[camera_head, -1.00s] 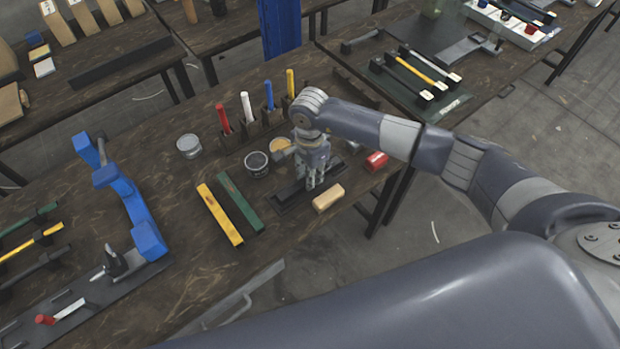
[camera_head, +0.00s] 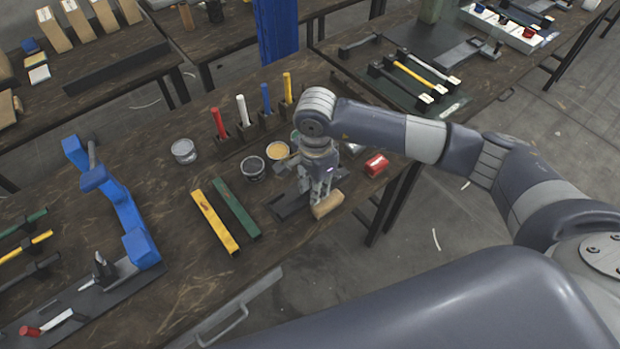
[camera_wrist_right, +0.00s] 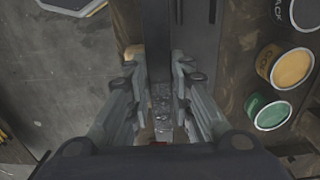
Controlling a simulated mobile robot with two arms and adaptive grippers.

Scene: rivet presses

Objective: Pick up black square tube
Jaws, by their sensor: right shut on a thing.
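In the head view my right gripper (camera_head: 321,198) is low over the front edge of the table, beside a tan block (camera_head: 328,206). In the right wrist view the gripper (camera_wrist_right: 164,128) is closed around the black square tube (camera_wrist_right: 157,40), which runs up the picture between the fingers. A dark slotted strip (camera_wrist_right: 196,42) lies alongside it. In the head view the gripper hides most of the tube, and a dark flat piece (camera_head: 288,208) shows to its left. I cannot tell whether the tube is clear of the table. My left gripper is not in view.
A green bar (camera_head: 236,208) and a yellow bar (camera_head: 214,222) lie to the left. Open cans (camera_head: 254,168), a red can (camera_head: 376,165) and upright coloured tubes in holders (camera_head: 241,110) stand around the gripper. A blue press (camera_head: 122,205) stands further left.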

